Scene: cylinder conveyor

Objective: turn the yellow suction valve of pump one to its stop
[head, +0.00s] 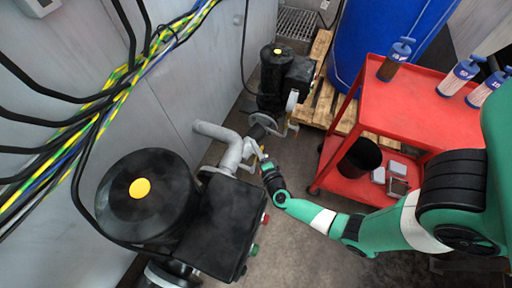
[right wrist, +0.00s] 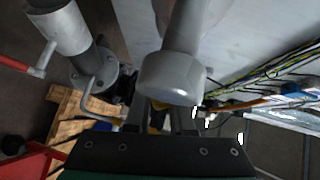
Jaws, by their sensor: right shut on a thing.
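My right gripper (head: 265,162) reaches in from the right to the grey pipework beside the near pump (head: 150,195), a black unit with a yellow cap. In the right wrist view its fingers (right wrist: 160,118) are close together below a grey pipe end. A small yellow part of the suction valve (right wrist: 156,129) shows between them, and the gripper is shut on it. Most of the valve handle is hidden by the fingers and the pipe, so its angle cannot be told. My left gripper is not in view.
A second black pump (head: 280,75) stands behind, near a wooden pallet (head: 318,75). A red cart (head: 420,115) with bottles stands at the right, by a blue drum (head: 375,45). Cables (head: 100,105) run along the left wall. A red lever (right wrist: 20,66) shows in the wrist view.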

